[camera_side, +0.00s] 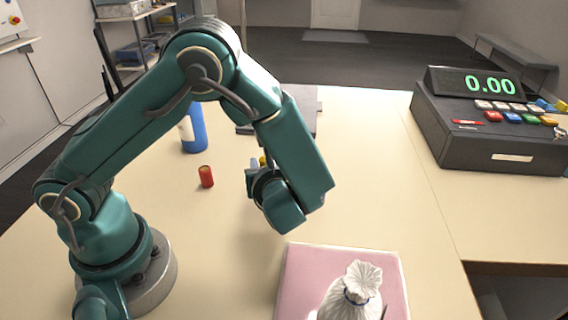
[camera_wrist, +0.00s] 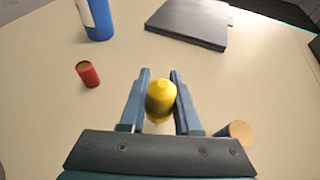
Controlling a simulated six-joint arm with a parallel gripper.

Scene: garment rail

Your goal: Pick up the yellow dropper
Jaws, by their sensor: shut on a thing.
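The yellow dropper (camera_wrist: 161,98) sits between the two fingers of my gripper (camera_wrist: 160,92) in the wrist view. The fingers are shut on it, one on each side. Its rounded yellow top faces the camera, and its lower part is mostly hidden. In the side view only a small yellow bit of the dropper (camera_side: 263,160) shows beside my gripper (camera_side: 252,172). The wrist hides the rest there. I cannot tell whether the dropper touches the table.
A red cylinder (camera_side: 206,177) and a blue bottle (camera_side: 194,130) stand left of my gripper. A dark flat slab (camera_wrist: 188,22) lies behind. A tan-topped round object (camera_wrist: 240,131) is close by my right finger. A white tied bag (camera_side: 350,296) rests on a pink pad (camera_side: 300,270). A register (camera_side: 490,125) stands right.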

